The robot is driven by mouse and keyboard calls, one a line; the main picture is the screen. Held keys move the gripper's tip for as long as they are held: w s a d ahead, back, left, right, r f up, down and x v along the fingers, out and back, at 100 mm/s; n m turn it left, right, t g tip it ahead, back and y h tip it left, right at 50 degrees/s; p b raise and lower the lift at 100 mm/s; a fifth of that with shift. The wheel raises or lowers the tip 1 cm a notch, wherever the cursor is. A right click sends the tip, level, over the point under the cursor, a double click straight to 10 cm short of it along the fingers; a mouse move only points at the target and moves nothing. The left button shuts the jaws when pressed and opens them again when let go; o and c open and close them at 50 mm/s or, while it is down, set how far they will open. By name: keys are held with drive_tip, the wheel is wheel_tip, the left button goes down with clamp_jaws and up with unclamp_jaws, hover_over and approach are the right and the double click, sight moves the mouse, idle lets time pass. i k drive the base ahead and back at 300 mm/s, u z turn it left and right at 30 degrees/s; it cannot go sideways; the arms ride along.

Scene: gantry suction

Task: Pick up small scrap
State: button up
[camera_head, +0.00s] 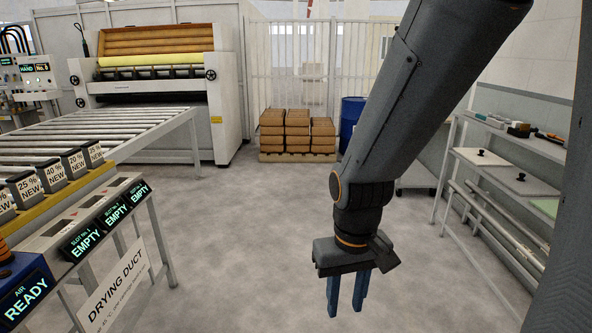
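My gripper (347,296) hangs at the lower middle of the head view, pointing down above the grey floor. Its two blue fingers are apart, with floor showing between them, and nothing is held. My dark grey arm comes in from the upper right. I cannot pick out any piece of small scrap in this view.
A drying duct bench (85,222) with "EMPTY" slot displays and labelled blocks stands at the left. A roller conveyor (85,136) leads to a large machine (155,85). Stacked brown boxes (297,133) and a blue barrel (350,118) stand behind. Shelves (508,168) line the right. The middle floor is clear.

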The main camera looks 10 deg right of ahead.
sight(516, 124)
drive_tip(key=z, duration=0.6)
drive_tip(key=i, duration=1.3)
drive_tip(key=z, duration=1.35)
drive_tip(key=i, duration=0.75)
drive_tip(key=z, duration=0.6)
drive_tip(key=i, duration=0.9)
drive_tip(key=u, duration=0.45)
drive_tip(key=i, duration=0.75)
drive_tip(key=u, duration=0.15)
